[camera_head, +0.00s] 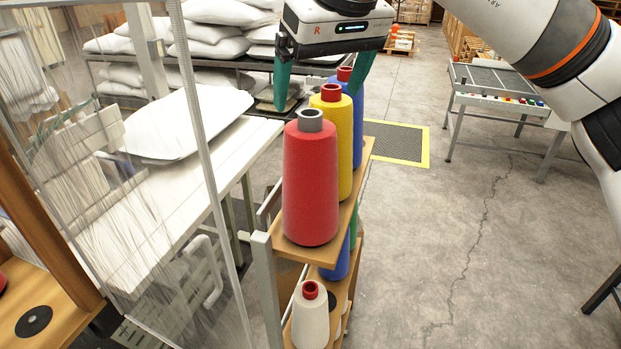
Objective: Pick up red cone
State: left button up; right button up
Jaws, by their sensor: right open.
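The red cone (310,182) is a large red thread spool with a grey core top. It stands upright at the near end of the top wooden shelf of a rack. My right gripper (320,92) is open, with green fingers spread apart above and behind the red cone. The fingers are near the tops of the yellow cone (344,150) and the blue cone (358,120), and the gripper holds nothing that I can see. Whether its fingers touch the blue cone cannot be told. My left gripper does not show.
The rack's top shelf (300,253) is narrow. A white cone (310,318) and blue cones stand on its lower shelf. A white table (190,185) with a pillow (185,122) lies left, behind a clear panel with threads. Open floor (430,230) spreads right, before a control-panel table (500,95).

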aim_at(310, 113)
jog(key=x, duration=0.3)
jog(key=shift+w+f+p, duration=0.1)
jog(key=shift+w+p, duration=0.05)
jog(key=shift+p, duration=0.2)
jog(key=shift+w+a+f+p, duration=0.2)
jog(key=shift+w+f+p, duration=0.15)
jog(key=shift+f+p, duration=0.25)
jog(key=shift+w+a+f+p, duration=0.2)
jog(key=shift+w+f+p, duration=0.2)
jog(key=shift+f+p, duration=0.15)
jog(key=shift+p+x, duration=0.3)
jog(key=shift+x, duration=0.7)
jog(key=shift+f, duration=0.25)
jog(key=shift+w+f, duration=0.1)
jog(key=shift+c, duration=1.1)
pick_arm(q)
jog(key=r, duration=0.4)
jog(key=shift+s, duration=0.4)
pick_arm(e)
jog(key=c, duration=1.8)
